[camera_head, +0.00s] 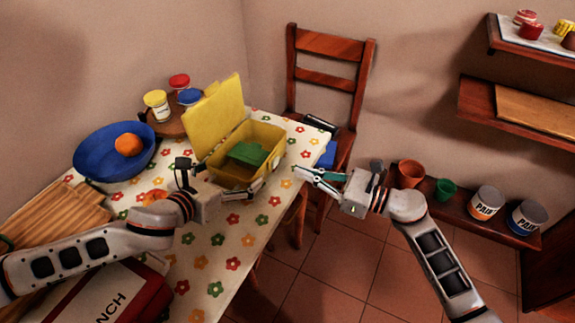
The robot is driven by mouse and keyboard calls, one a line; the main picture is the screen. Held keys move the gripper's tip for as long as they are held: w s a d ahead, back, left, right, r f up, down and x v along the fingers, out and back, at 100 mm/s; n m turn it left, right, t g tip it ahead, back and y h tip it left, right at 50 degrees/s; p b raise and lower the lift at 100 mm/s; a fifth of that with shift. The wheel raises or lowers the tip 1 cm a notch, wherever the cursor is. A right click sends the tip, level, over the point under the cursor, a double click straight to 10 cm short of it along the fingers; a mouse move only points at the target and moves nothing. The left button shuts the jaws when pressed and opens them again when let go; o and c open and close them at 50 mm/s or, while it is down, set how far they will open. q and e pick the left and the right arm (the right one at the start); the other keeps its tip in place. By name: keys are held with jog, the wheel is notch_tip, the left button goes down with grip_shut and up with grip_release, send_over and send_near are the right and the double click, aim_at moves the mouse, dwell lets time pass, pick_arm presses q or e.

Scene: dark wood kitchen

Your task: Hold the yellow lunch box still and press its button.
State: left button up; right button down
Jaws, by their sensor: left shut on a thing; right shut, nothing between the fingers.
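The yellow lunch box (232,178) stands on the flowered tablecloth with its lid (212,111) raised. A green item (247,153) lies inside it. My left gripper (228,180) is at the near side of the box, its fingers shut on the box, one toward the left and one along the near right. I cannot make out the button. My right gripper (306,174) is shut and empty, to the right of the box and apart from it, around the table's right edge.
A blue bowl (91,152) with an orange (128,145) is left of the box. Jars, including a yellow one (157,105), stand behind it. Wooden boards (52,218) lie at the left. A chair (329,48) stands behind the table; tablecloth near the front is partly free.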

pick_arm(q)
jog(key=shift+w+a, duration=0.1)
jog(key=shift+a, duration=0.1)
pick_arm(e)
jog(key=v, duration=0.7)
jog(key=shift+d, duration=0.15)
